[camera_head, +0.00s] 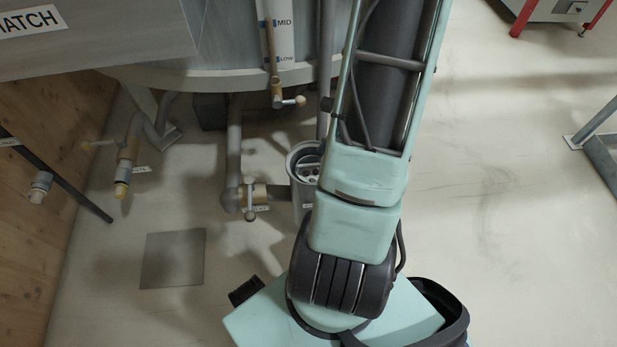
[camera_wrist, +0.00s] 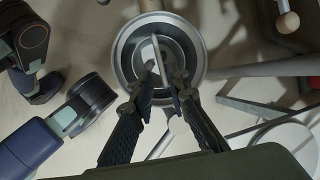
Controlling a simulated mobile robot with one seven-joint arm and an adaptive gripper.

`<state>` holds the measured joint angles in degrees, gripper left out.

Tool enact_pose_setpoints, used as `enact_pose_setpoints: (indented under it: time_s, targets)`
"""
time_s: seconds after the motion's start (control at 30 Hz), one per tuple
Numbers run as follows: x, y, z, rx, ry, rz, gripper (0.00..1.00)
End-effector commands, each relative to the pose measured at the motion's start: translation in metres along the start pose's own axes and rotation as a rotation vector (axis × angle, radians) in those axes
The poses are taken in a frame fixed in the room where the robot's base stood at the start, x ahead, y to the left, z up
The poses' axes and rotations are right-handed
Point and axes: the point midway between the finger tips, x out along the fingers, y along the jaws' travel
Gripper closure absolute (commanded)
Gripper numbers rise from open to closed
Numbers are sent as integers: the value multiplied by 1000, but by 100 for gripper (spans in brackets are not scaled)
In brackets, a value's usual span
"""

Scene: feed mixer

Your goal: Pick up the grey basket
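The grey basket (camera_wrist: 172,49) sits inside a round, open-topped grey housing (camera_wrist: 121,49), seen from above in the wrist view. A thin upright handle bar (camera_wrist: 158,52) crosses its middle. My gripper (camera_wrist: 165,68) is over the housing, its two black fingers apart. The handle bar shows between the fingertips, close to the left one; I cannot tell whether they touch. In the head view the housing (camera_head: 298,163) stands on the floor, partly behind my arm, with part of the basket (camera_head: 312,172) in its mouth. My gripper is hidden there.
A brass-coloured valve (camera_head: 255,195) and grey pipe (camera_head: 234,150) adjoin the housing on the left. A big tank (camera_head: 220,78) hangs above and behind, with a small tap (camera_head: 280,100). A square floor plate (camera_head: 173,258) lies at the left.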

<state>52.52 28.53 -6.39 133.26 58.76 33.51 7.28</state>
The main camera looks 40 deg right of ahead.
Motion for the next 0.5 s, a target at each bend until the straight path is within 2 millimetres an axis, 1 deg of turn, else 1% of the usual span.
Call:
enact_pose_setpoints:
  time_s: [0.03,0.1,0.2,0.37,0.47,0.5]
  targets:
    - [13,2,-1,-2,-3,4,85]
    - [23,1,-1,-2,-1,3,85]
    - [33,1,0,-3,-1,2,85]
    - [40,1,0,-4,1,2,85]
    - [51,1,0,-3,-1,3,85]
    - [58,2,0,-4,-1,4,85]
